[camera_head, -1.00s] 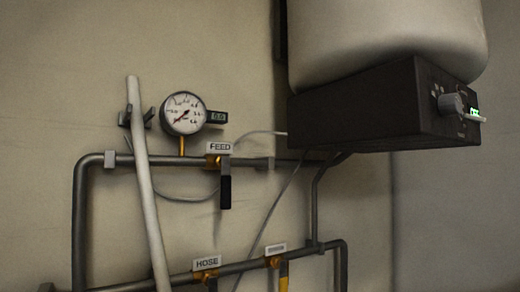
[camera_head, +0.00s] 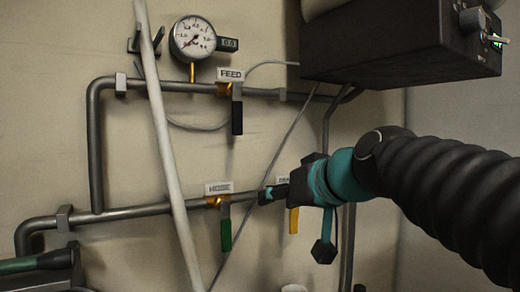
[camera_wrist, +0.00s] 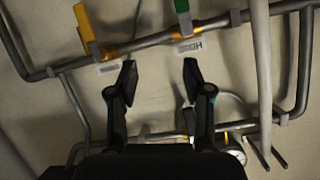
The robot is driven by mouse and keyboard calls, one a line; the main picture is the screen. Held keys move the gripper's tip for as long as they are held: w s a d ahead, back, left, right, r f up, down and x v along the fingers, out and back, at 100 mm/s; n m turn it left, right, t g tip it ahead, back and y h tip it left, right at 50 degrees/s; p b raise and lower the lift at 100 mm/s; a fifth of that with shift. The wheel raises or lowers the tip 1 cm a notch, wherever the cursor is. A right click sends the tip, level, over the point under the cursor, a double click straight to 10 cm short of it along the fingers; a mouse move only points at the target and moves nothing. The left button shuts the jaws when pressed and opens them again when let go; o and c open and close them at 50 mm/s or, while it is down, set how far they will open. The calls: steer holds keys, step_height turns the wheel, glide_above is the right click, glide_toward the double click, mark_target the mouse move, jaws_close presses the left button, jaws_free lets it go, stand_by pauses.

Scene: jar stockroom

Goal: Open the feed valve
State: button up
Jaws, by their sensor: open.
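The feed valve has a black lever (camera_head: 237,118) hanging straight down from a brass body under the FEED label (camera_head: 231,74), across the upper pipe. My gripper (camera_head: 293,222) is in front of the lower pipe in the head view, below and right of the feed lever and apart from it. Its jaws are spread and empty. In the wrist view my gripper (camera_wrist: 160,79) shows two separated black fingers with bare wall and pipes behind.
Near the gripper are the green HOSE lever (camera_head: 226,228) and a yellow lever (camera_head: 294,220) on the lower pipe. A pale slanted pole (camera_head: 163,130) stands left of the feed valve. A gauge (camera_head: 193,38) is above, and a black box (camera_head: 390,45) overhangs at upper right.

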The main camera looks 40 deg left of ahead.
step_height(320, 180, up, 6)
steer(key=a+y, duration=0.2)
steer(key=n+t+y, duration=0.1)
steer(key=n+y, duration=0.1)
steer(key=n, duration=0.1)
glide_toward(239, 110)
steer(key=shift+t, duration=0.3)
steer(key=p+x, duration=0.4)
steer(key=x, duration=0.6)
steer(key=shift+a+f+p, duration=0.1)
steer(key=shift+a+p, duration=0.3)
jaws_close()
